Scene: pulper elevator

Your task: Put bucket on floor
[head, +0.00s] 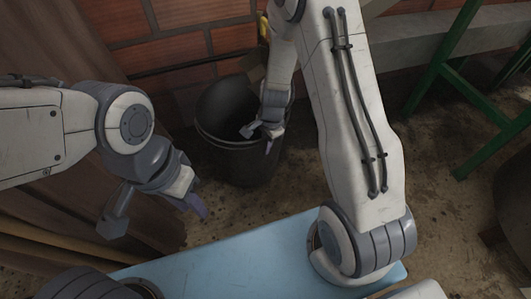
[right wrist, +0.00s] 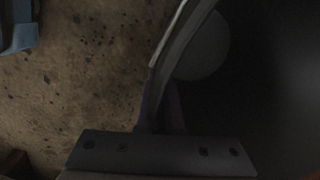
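A black bucket (head: 238,160) stands upright, or nearly so, below the brick wall in the head view. I cannot tell whether its bottom touches the floor (head: 305,175). My right gripper (head: 259,138) is at the bucket's near right rim, pointing down. In the right wrist view the bucket's rim (right wrist: 183,35) runs between the fingers (right wrist: 161,108), which look closed on the wall. The bucket's dark inside fills the right of that view. My left gripper (head: 155,213) is open and empty at the left, apart from the bucket.
A light blue surface (head: 230,262) lies at the bottom of the head view. A green metal frame (head: 440,65) stands at the right. A brick wall (head: 165,55) rises behind the bucket. Bare brown floor shows right of the bucket.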

